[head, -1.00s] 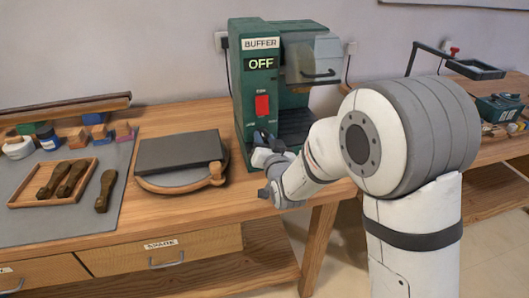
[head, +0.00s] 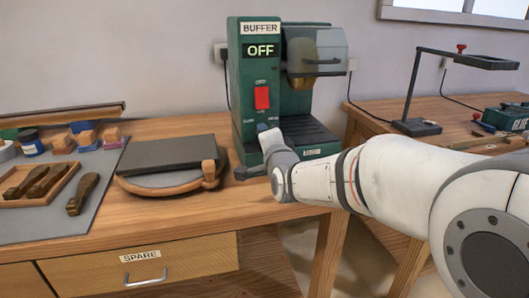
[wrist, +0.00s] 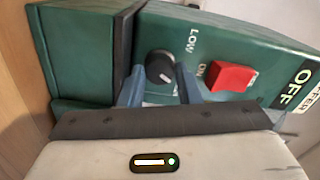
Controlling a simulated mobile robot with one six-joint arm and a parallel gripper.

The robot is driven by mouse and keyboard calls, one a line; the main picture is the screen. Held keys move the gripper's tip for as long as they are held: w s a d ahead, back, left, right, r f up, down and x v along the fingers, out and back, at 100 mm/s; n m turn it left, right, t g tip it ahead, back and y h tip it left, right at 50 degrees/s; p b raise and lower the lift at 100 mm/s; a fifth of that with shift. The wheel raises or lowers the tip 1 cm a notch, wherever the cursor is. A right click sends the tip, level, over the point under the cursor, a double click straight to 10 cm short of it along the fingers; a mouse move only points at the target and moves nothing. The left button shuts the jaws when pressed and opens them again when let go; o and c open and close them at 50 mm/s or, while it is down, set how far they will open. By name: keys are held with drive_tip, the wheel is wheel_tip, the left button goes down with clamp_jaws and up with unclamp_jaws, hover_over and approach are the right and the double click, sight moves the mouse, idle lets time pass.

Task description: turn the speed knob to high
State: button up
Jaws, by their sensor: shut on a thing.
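The green buffer machine (head: 243,100) stands on the wooden bench. The black round speed knob (wrist: 159,62), with a pale pointer mark, is on its front panel in the wrist view. The "LOW" label (wrist: 193,40) is beside the knob; no "HIGH" label is readable. My gripper (wrist: 160,76) has its two blue fingers on either side of the knob, shut on it. In the head view my gripper (head: 266,140) is at the lower front panel and hides the knob. The red switch (head: 262,98) is above it, and the display (head: 261,51) reads "OFF".
A dark slab on a rounded wooden board (head: 165,183) lies left of the machine. A wooden tray (head: 40,195) with dark-handled tools is farther left. A lamp-like stand (head: 416,126) is on the right bench. Open bench lies in front of the machine.

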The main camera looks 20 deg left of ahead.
drive_tip(key=shift+f+m+b, duration=0.1)
drive_tip(key=shift+m+b, duration=1.4)
drive_tip(key=shift+b, duration=0.15)
drive_tip(key=o, duration=1)
